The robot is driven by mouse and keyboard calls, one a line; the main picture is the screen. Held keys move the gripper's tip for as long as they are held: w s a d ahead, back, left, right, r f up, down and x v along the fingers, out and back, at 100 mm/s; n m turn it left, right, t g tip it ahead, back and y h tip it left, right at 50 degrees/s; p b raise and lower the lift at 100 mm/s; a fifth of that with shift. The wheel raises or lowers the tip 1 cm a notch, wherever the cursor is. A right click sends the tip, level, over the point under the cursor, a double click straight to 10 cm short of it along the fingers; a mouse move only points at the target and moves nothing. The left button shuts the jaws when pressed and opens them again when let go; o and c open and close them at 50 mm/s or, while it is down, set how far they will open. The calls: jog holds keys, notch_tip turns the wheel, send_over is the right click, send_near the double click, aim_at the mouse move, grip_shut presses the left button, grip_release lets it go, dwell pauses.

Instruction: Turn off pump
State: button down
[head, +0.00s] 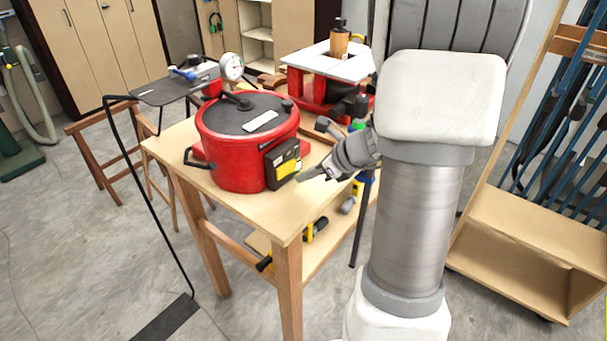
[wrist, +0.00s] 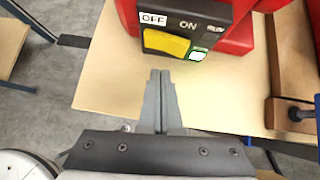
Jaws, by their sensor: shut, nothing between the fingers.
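The pump is a round red pot (head: 228,160) with a dark lid and a gauge, standing on a wooden table. A black switch box (head: 270,160) is on its side facing my arm. In the wrist view a wide yellow switch (wrist: 166,43) sits on the box, under an OFF label (wrist: 153,19) at left and ON lettering at right. A small green light (wrist: 197,56) shows beside the switch. My gripper (head: 301,178) is shut and empty, just in front of the box. In the wrist view my gripper (wrist: 160,73) points at the switch, apart from it.
The wooden table (head: 176,147) has bare top in front of the pump. A red machine with a white top (head: 328,64) stands behind. A wooden rack with blue bars (head: 530,215) is at right. A black stand (head: 150,201) is at left.

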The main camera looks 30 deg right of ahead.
jog(key=shift+s+d, duration=0.2)
jog(key=shift+s, duration=0.45)
jog(key=a+p+v, duration=0.1)
jog(key=v, duration=0.9)
jog(key=shift+s+a, duration=0.35)
jog(key=shift+s, duration=0.05)
